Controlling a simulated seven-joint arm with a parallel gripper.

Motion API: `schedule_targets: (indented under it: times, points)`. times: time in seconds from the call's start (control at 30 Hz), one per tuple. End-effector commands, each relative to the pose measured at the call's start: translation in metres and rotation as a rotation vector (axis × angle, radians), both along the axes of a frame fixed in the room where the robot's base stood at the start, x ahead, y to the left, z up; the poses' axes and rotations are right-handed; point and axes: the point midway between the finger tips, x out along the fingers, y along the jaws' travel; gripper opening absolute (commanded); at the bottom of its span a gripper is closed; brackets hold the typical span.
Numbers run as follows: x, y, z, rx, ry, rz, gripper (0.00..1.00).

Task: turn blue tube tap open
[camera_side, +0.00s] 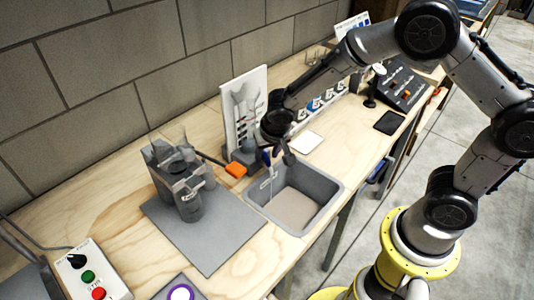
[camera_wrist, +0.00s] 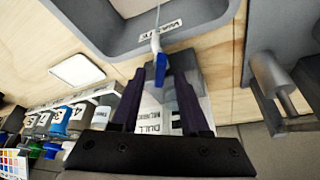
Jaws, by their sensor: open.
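The blue tap (camera_side: 266,158) sits on a thin pale tube at the back edge of the sink (camera_side: 331,187). In the wrist view the blue tap (camera_wrist: 160,65) shows between the tips of the two dark fingers, with the white tube running up from it toward the sink. My gripper (camera_side: 279,158) is open above the sink's back edge. In the wrist view my gripper (camera_wrist: 160,78) has a gap on both sides of the tap. I cannot tell how far the tap lies in depth between the fingers. The turn position of its handle is unclear.
A grey stand (camera_side: 180,180) on a grey mat (camera_side: 217,240) stands left of the sink. An orange-ended thing (camera_side: 236,170) and an upright white panel (camera_side: 242,100) are close by the gripper. Labelled bottles (camera_wrist: 75,120) line the back. A white pad (camera_side: 306,142) lies on the bench.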

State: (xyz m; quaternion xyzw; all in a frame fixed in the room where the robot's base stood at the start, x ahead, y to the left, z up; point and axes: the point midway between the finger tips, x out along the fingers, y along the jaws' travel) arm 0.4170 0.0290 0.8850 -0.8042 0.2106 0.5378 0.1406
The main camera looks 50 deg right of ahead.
Motion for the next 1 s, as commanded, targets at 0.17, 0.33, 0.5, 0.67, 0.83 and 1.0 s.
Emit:
schedule_targets:
  times: [0.17,0.33,0.5,0.67,0.83,1.0]
  points:
    - [0.0021,-0.0011,-0.004,0.001,-0.002,-0.001,0.45]
    - [0.0019,-0.001,-0.004,0.001,-0.002,-0.001,0.45]
    - [0.0018,-0.001,-0.0039,0.0,-0.001,-0.001,0.18]
    - [0.0017,-0.001,-0.004,0.0,-0.001,0.0,0.0]
    - [0.0017,-0.0009,-0.0039,0.0,-0.001,-0.001,0.0]
    - [0.0014,-0.0011,-0.0038,0.0,0.0,0.009,0.0]
